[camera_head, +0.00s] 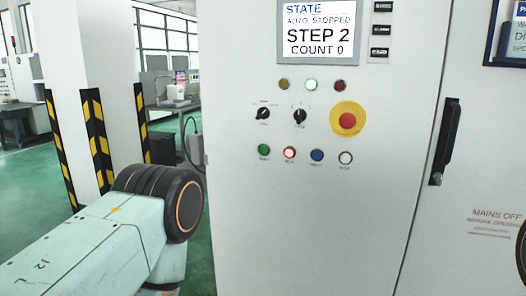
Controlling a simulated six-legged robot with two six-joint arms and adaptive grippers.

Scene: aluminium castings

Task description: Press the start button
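A row of small round buttons runs across the front of a pale control cabinet (240,215). From left to right they are a green button (264,150), a red button (290,153) that looks lit, a blue button (317,155) and a white button (345,158). The labels under them are too small to read, so I cannot confirm which is marked start. A screen (319,30) above reads "AUTO, STOPPED", "STEP 2", "COUNT 0". My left arm shows at lower left, but its gripper is not visible. My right gripper is not in view either.
A red emergency-stop button (347,120) on a yellow surround sits above the row, beside two black selector knobs (263,113) (299,116). Three indicator lamps are higher; the middle lamp (312,85) is bright. A black door handle (446,142) is to the right. Striped posts (97,140) stand left.

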